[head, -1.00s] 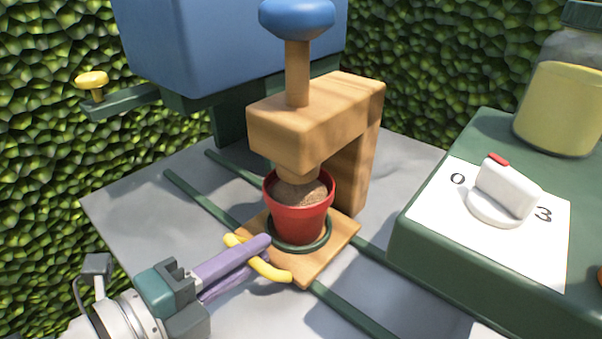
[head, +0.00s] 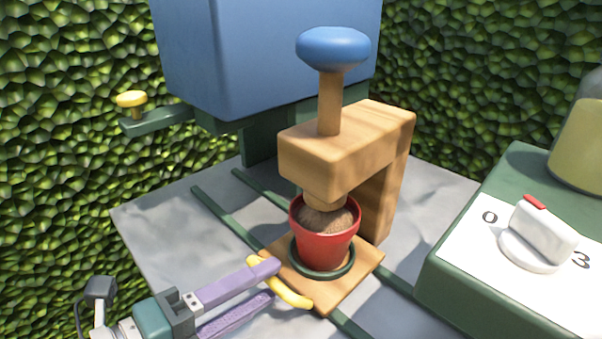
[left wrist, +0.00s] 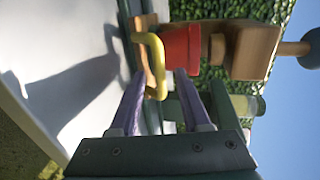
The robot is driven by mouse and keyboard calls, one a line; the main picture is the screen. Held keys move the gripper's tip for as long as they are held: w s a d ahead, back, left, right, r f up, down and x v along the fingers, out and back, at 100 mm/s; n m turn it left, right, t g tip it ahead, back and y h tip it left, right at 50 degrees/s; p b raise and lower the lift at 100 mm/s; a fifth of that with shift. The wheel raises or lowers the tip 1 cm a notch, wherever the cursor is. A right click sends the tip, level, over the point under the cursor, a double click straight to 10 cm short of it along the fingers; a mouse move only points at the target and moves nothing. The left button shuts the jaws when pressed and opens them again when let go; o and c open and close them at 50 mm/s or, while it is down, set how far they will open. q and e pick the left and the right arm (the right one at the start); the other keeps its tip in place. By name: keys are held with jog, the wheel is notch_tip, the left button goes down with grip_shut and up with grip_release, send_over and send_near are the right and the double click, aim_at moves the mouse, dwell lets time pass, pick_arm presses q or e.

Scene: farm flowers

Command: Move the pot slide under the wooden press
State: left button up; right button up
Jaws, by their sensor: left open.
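The pot slide (head: 355,283) is a wooden board with a dark green ring and a yellow handle (head: 290,294). A red pot (head: 326,248) filled with soil stands in the ring. The wooden press (head: 350,142) stands over it, its plunger under a blue knob (head: 333,48) just above the soil. My left gripper (head: 270,279) is open, its purple fingers at the handle. In the left wrist view, the yellow handle (left wrist: 157,65) lies between the fingertips and the red pot (left wrist: 181,45) is beyond. Contact with the handle is unclear. My right gripper is not in view.
Green rails (head: 222,217) run across the grey table (head: 150,220). A green block with a white dial (head: 540,238) marked 0 and 3 stands at right, with a yellow jar (head: 582,145) on it. A blue container (head: 265,55) and a yellow knob (head: 131,99) are behind.

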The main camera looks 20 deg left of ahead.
pick_arm(q)
jog(key=v, duration=0.7)
jog(key=shift+s+a, duration=0.1)
jog(key=shift+s, duration=0.25)
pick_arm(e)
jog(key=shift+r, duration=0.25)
pick_arm(q)
jog(key=shift+w+r, duration=0.1)
jog(key=shift+r, duration=0.05)
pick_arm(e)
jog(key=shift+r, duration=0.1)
